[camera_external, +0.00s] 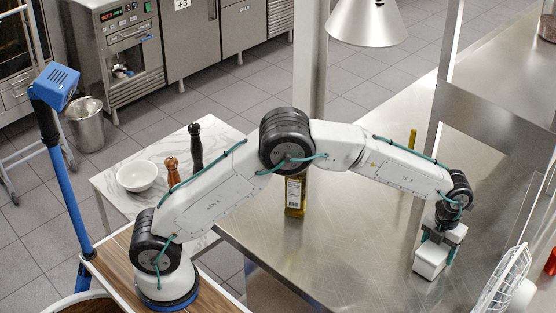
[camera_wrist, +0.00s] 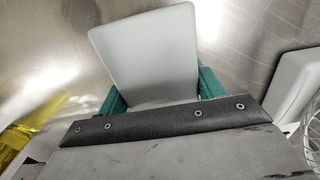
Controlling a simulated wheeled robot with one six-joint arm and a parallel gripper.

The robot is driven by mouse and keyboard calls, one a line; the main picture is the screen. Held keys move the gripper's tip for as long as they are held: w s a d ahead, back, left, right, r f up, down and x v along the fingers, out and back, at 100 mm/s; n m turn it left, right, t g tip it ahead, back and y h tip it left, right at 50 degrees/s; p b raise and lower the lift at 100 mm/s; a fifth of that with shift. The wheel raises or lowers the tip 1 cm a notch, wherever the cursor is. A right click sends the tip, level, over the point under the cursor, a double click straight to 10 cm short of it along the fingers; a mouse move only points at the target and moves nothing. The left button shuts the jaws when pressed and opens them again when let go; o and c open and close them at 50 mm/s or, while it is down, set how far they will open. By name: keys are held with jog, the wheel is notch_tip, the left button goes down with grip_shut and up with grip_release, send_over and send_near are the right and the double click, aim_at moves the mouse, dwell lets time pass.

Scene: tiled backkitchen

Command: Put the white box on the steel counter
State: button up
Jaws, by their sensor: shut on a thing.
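The white box (camera_external: 430,262) is at the lower end of my arm, over the right part of the steel counter (camera_external: 350,255). My gripper (camera_external: 438,250) points down and is shut on it. In the wrist view the white box (camera_wrist: 150,50) sits between the two teal fingers (camera_wrist: 159,92), one at each side. I cannot tell whether the underside of the box touches the counter or hangs just above it.
A wire rack (camera_external: 503,280) with pale dishes stands close to the right of my gripper. An oil bottle (camera_external: 295,196) stands on the counter, left of the box. The counter's front middle is clear. A marble table (camera_external: 125,184) holds a white bowl (camera_external: 137,176) and two mills.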

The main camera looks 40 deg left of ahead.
jog(key=o, duration=1.3)
jog(key=shift+f, duration=0.1)
notch_tip(320, 180, up, 12)
